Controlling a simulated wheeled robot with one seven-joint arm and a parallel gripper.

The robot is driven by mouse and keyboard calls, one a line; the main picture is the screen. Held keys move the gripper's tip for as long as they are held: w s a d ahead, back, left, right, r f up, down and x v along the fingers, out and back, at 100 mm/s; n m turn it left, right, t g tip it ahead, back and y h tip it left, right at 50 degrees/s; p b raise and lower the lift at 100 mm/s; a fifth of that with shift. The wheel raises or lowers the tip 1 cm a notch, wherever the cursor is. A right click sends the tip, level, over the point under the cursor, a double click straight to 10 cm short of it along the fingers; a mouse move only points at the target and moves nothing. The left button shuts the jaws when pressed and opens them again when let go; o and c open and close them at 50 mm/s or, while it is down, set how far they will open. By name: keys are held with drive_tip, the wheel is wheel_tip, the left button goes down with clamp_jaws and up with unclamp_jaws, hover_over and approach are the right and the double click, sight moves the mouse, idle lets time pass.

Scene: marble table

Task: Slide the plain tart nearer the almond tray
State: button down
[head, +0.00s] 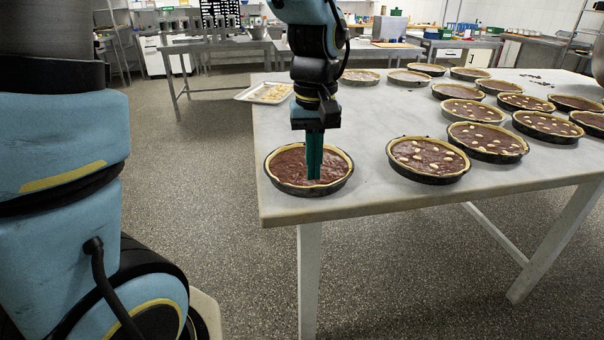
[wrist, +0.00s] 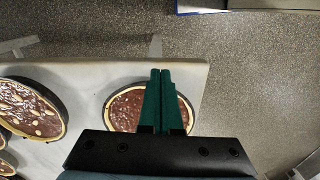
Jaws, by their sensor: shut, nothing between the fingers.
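The plain tart (head: 290,172) is a dark chocolate tart without almonds in a black tin, near the front left corner of the table. It also shows in the wrist view (wrist: 124,108), partly hidden behind my fingers. My gripper (head: 314,180) points straight down with its green fingers shut and empty. The fingertips are over or at the plain tart's filling; I cannot tell whether they touch it. The closed fingers also show in the wrist view (wrist: 160,72). The almond tray (head: 264,93), a pale shallow tray, sits at the table's far left edge, behind the plain tart.
An almond-topped tart (head: 428,158) stands to the right of the plain tart, with a bare gap between. Several more tarts fill the right and back of the marble table (head: 370,200). The table's left and front edges are close to the plain tart.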

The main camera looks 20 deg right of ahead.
drive_tip(key=f, duration=0.2)
drive_tip(key=w+f+p, duration=0.1)
drive_tip(key=f, duration=0.2)
drive_tip(key=w+f+p, duration=0.1)
drive_tip(key=f, duration=0.2)
drive_tip(key=shift+w+d+f, duration=0.2)
drive_tip(key=shift+w+d+f+p, duration=0.1)
drive_tip(key=shift+w+p, duration=0.1)
drive_tip(key=shift+w, duration=0.2)
drive_tip(key=shift+w+d+p, duration=0.1)
drive_tip(key=shift+w+p, duration=0.05)
drive_tip(key=shift+w, duration=0.2)
